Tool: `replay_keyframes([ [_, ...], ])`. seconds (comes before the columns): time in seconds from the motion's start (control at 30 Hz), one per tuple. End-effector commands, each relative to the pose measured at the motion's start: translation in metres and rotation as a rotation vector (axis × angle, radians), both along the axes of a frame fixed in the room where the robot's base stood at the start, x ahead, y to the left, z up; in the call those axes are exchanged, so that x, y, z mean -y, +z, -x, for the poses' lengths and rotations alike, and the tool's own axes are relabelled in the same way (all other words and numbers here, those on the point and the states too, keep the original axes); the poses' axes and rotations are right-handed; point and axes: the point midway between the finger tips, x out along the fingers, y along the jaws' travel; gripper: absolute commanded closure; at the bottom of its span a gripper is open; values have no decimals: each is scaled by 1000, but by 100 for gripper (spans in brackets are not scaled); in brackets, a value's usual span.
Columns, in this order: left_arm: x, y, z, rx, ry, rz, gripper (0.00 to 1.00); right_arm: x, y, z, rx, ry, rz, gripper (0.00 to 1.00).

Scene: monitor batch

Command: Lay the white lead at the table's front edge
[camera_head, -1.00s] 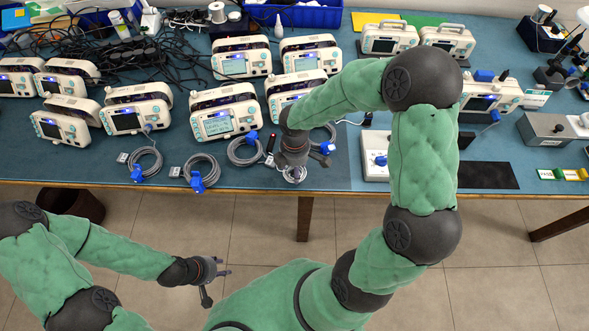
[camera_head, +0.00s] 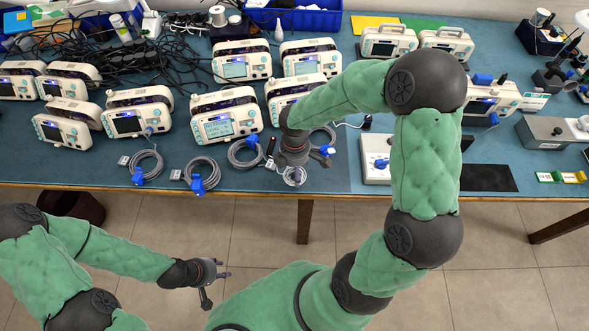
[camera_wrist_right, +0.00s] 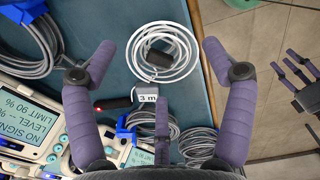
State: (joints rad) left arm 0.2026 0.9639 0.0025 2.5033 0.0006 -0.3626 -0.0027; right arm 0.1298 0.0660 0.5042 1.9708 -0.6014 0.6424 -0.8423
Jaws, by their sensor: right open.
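The white lead (camera_wrist_right: 181,35) is a coil with a black piece and a "3 m" tag by it, lying along the table's front edge, its outer loops close to the wooden rim. In the head view, the white lead (camera_head: 296,181) shows only partly, under my right gripper (camera_head: 297,166). In the right wrist view, my right gripper (camera_wrist_right: 160,75) is open, with its purple fingers spread on either side of the coil and apart from it. My left gripper (camera_head: 222,281) has spread fingers and is empty, off the table over the floor.
Several grey coiled leads with blue connectors, such as this coil (camera_head: 201,171), lie left of the white lead. Several monitors (camera_head: 225,118) stand behind.

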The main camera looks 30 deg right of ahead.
Motion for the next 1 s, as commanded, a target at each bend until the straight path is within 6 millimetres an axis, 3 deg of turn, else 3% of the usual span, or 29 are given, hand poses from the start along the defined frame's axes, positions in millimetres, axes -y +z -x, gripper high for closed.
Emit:
replay_keyframes([
  [0.3,0,30,0,0,0,0,60,0,69,-1,5,1,0,16],
  [0.5,0,39,0,0,0,0,60,0,96,-1,3,1,0,16],
  [1.0,0,41,0,0,0,0,60,0,106,0,1,1,-1,16],
])
